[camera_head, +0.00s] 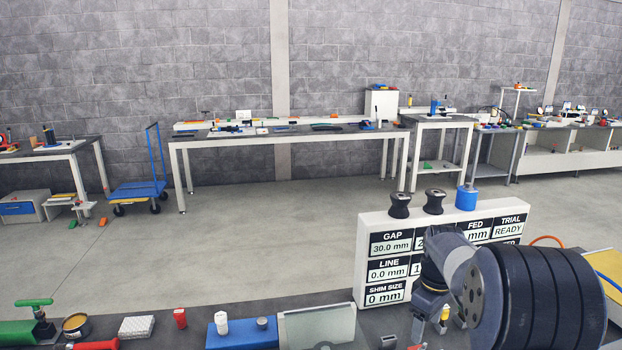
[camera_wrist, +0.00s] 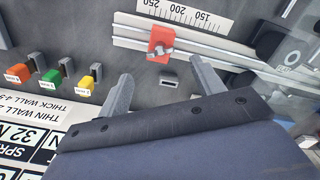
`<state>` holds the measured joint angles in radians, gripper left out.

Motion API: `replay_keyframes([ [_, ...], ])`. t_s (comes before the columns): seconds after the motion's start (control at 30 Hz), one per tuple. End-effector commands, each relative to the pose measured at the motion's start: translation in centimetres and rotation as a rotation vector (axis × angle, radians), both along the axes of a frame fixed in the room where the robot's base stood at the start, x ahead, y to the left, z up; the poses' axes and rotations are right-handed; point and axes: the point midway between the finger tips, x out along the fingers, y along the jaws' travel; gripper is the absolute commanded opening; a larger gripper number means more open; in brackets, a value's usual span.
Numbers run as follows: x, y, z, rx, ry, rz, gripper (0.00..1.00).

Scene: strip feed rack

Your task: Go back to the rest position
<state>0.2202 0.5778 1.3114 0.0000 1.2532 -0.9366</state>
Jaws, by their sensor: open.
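My gripper (camera_wrist: 162,88) shows in the wrist view with its two grey fingers spread wide apart and nothing between them. It is above the dark bench top (camera_wrist: 130,63). An orange-red block (camera_wrist: 160,44) sits on a light rail (camera_wrist: 210,50) beyond the fingertips, under a printed scale (camera_wrist: 185,14). In the head view my arm is at the lower right, in front of the display board (camera_head: 390,243); the fingers are hidden there.
Orange (camera_wrist: 18,73), green (camera_wrist: 51,78) and yellow (camera_wrist: 86,82) tagged pieces stand left of the fingers. A blue block (camera_head: 240,332), a red piece (camera_head: 180,318) and a green-handled tool (camera_head: 35,303) are on the near bench.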

Motion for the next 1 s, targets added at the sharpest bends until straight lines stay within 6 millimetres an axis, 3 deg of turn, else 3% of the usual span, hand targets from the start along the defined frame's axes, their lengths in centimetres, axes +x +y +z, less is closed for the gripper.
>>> replay_keyframes([
  [0.3,-0.1,0.0,-6.5,0.001,0.005,0.0,0.64],
  [1.0,0.0,0.0,-6.2,-0.001,0.0,-0.575,0.64],
])
